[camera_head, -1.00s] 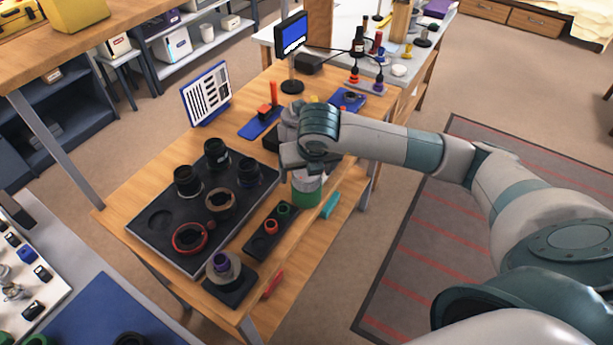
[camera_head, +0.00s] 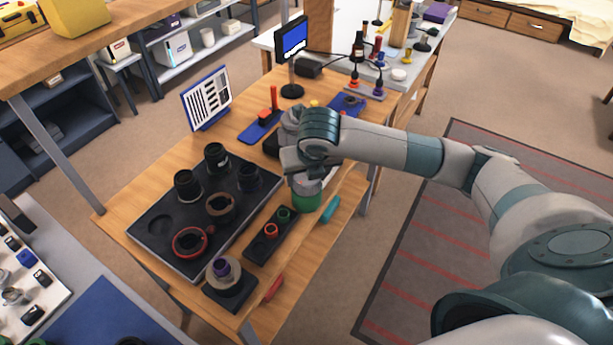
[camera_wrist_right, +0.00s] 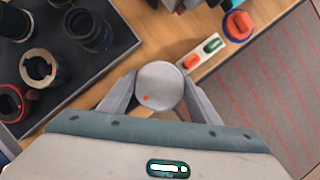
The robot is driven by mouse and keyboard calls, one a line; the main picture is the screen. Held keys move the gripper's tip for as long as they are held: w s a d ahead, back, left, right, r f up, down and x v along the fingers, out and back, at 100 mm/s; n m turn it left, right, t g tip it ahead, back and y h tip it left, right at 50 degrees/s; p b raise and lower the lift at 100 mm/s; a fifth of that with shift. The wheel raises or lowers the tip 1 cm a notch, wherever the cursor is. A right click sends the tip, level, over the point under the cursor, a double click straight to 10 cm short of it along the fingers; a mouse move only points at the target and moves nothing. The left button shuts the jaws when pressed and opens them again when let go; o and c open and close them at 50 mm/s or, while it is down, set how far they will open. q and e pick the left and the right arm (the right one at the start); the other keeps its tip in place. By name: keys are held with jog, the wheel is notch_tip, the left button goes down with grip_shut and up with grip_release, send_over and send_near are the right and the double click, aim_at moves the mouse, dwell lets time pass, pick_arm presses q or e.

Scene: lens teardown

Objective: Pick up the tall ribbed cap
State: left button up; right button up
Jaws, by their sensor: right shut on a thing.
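The tall ribbed cap (camera_head: 307,197) stands near the right edge of the wooden table. In the head view its green lower side shows below my right gripper (camera_head: 303,170), which hides its upper part. In the right wrist view the cap's round pale grey top (camera_wrist_right: 160,84), with a small red dot, sits between both fingers of the right gripper (camera_wrist_right: 160,98). The fingers are shut on its sides. Its ribs are too small to make out. I cannot tell any gap between its base and the table. My left gripper is not in view.
A dark tray (camera_head: 160,245) with several lens parts lies to the left. A small black holder (camera_head: 258,250) with red and green rings is close to the cap. A teal piece (camera_head: 330,208) lies to its right. A monitor (camera_head: 293,40) stands at the back.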

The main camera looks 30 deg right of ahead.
jog(key=shift+r, duration=0.55)
jog(key=r, duration=0.1)
jog(key=r+p, duration=0.1)
jog(key=r, duration=0.1)
jog(key=shift+d+r, duration=0.15)
jog(key=shift+d, duration=0.25)
pick_arm(q)
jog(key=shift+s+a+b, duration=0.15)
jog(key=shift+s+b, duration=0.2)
jog(key=shift+b, duration=0.05)
pick_arm(e)
jog(key=d+r, duration=0.6)
jog(key=d, duration=0.5)
jog(key=shift+r, duration=0.25)
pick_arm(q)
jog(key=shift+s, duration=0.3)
pick_arm(e)
jog(key=shift+s, duration=0.1)
jog(key=shift+a, duration=0.1)
